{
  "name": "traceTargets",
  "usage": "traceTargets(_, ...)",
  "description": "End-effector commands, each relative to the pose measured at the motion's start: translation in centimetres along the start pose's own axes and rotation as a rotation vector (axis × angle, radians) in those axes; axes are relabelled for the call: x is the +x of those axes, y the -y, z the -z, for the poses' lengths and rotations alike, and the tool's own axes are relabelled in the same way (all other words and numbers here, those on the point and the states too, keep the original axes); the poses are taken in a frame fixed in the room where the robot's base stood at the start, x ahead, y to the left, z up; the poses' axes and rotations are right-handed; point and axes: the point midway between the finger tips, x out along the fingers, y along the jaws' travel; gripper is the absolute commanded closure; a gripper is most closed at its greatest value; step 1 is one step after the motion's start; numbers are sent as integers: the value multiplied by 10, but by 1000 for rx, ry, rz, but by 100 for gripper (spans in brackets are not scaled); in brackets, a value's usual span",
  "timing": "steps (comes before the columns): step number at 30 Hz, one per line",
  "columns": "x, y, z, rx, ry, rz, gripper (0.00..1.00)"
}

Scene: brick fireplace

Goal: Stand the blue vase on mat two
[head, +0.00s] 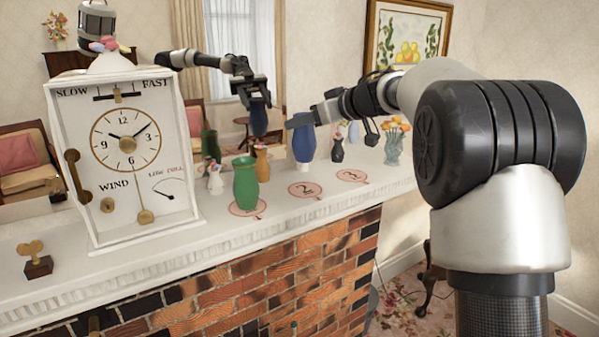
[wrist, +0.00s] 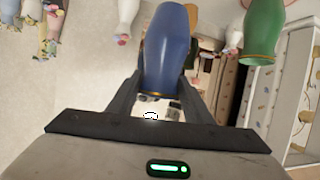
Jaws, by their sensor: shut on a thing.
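The blue vase (head: 303,146) is held upright in the air above the mantel, and in the head view it appears over mat two (head: 306,190). I cannot tell exactly how it lines up in depth. My gripper (head: 302,121) is shut on the vase near its top. In the wrist view the blue vase (wrist: 168,50) sits between the two fingers of my gripper (wrist: 160,95). Mat two is a round pinkish disc marked 2, and its visible top is bare.
A green vase (head: 245,184) stands on a mat left of mat two. Mat three (head: 352,176) is bare at the right. A white clock (head: 125,160) stands at the left. A white vase (head: 215,181) and a teal flower vase (head: 393,148) are nearby. A mirror behind doubles things.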

Motion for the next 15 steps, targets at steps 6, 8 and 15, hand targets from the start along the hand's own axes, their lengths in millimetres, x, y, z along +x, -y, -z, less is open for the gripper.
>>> traceTargets(6, 15, 2, -37, 2, 0, 0, 86)
traceTargets(8, 16, 2, -40, 2, 0, 1, 86)
traceTargets(15, 27, 3, -66, 3, 1, 1, 86)
